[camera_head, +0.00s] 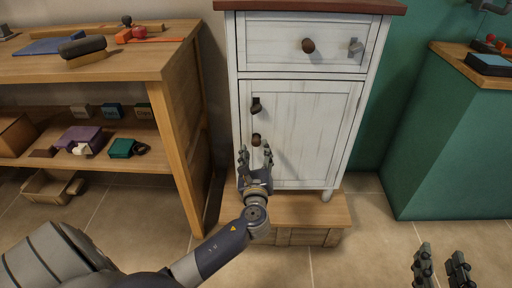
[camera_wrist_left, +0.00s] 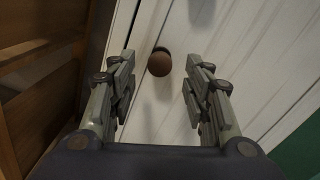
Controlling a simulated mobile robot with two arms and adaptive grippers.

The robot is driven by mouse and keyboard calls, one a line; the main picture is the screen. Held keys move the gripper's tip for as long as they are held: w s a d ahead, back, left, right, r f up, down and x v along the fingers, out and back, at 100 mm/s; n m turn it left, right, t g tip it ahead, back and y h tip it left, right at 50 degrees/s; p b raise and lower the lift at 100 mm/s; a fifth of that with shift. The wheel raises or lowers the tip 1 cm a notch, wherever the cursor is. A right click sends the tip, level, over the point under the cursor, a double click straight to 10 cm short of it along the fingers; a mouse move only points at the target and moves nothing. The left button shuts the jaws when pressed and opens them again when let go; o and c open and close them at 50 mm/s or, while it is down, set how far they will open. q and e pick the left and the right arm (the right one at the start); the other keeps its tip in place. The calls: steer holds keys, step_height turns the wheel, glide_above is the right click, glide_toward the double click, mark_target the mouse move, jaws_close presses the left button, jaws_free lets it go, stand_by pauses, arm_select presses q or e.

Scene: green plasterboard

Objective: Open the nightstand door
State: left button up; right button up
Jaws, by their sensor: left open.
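The white nightstand (camera_head: 245,75) with a brown top stands in the middle of the head view. Its lower door (camera_head: 320,120) looks closed. The door has a brown round knob (camera_head: 256,139) at its left side, with a dark metal latch (camera_head: 257,105) above it. My left gripper (camera_head: 255,152) is open just below and in front of the knob. In the left wrist view the knob (camera_wrist_left: 160,63) appears between the two open fingers, a little beyond their tips, apparently untouched. My right gripper (camera_head: 441,266) shows only its fingers at the bottom right; they are apart and empty.
A wooden shelf unit (camera_head: 175,75) with tools and boxes stands close on the left. The nightstand rests on a wooden platform (camera_head: 325,208). A green cabinet (camera_head: 440,150) stands at the right. Tiled floor (camera_head: 365,235) is free in front.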

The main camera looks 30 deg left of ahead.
mark_target(256, 144)
arm_select(q)
steer(key=shift+b+x, duration=0.35)
steer(key=shift+x, duration=1.7)
arm_select(e)
steer(key=shift+w+a+r+t+y, duration=0.15)
steer(key=shift+r+t, duration=0.3)
steer(key=shift+r, duration=0.3)
steer(key=shift+s+a+r+t+y, duration=0.15)
steer(key=shift+r+t, duration=0.25)
steer(key=shift+r, duration=0.4)
steer(key=shift+w+a+r+t+y, duration=0.1)
steer(key=shift+w+r+t+y, duration=0.1)
steer(key=shift+r+t, duration=0.4)
steer(key=shift+r, duration=0.15)
arm_select(q)
jaws_close()
